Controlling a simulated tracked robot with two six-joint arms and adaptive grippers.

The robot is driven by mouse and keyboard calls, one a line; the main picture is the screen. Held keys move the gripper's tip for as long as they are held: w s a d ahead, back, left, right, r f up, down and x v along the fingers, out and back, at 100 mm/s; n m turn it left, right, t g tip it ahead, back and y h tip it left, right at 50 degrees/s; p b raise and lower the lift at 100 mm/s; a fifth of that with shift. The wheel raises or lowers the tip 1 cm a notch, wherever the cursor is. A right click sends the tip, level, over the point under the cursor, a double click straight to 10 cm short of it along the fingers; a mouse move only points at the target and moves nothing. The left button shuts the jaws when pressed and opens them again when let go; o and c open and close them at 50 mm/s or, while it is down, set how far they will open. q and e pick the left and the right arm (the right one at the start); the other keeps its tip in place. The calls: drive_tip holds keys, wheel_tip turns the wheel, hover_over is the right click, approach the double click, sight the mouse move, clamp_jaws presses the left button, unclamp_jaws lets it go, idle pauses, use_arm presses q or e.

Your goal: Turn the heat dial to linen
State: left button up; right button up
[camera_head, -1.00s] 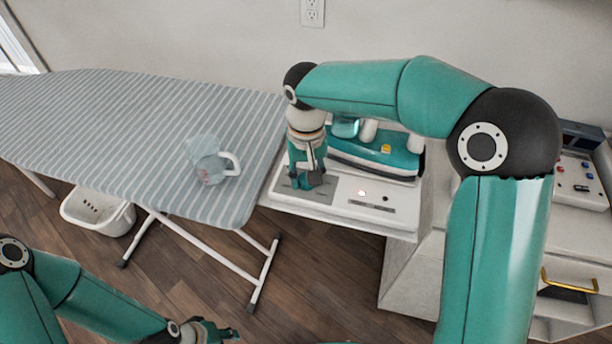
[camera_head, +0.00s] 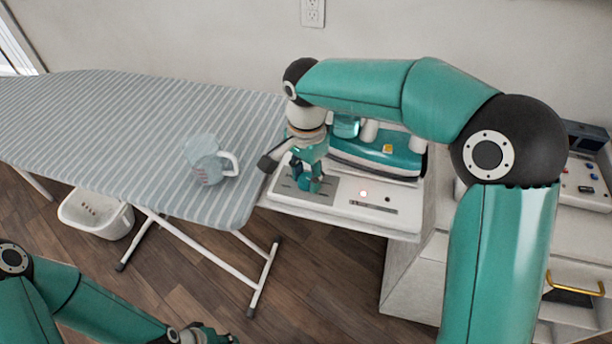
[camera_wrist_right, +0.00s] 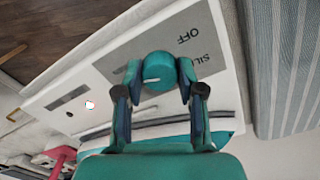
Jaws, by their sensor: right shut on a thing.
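The heat dial (camera_wrist_right: 158,72) is a round teal knob with a light pointer line, on a grey panel of the white iron base (camera_head: 295,204). In the right wrist view "OFF" and part of "SILK" can be read beside it; the linen mark is hidden. My right gripper (camera_wrist_right: 160,90) is shut on the dial, one finger on each side. In the head view the right gripper (camera_head: 307,186) points down at the panel and hides the dial. My left gripper (camera_head: 212,335) is low at the bottom edge; its fingers are too small to judge.
A teal iron (camera_head: 375,155) rests on the base behind the gripper. A measuring jug (camera_head: 207,165) stands on the striped ironing board (camera_head: 110,130) to the left. A white basket (camera_head: 95,218) is on the floor below.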

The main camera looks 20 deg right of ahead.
sight(306, 177)
drive_tip(key=shift+w+r+m, duration=0.15)
drive_tip(key=shift+w+m, duration=0.05)
drive_tip(key=shift+m, duration=0.9)
drive_tip(key=o, duration=1)
drive_tip(key=shift+o, duration=0.7)
drive_tip(key=shift+s, duration=0.1)
wheel_tip(306, 177, up, 12)
drive_tip(key=shift+f, duration=0.2)
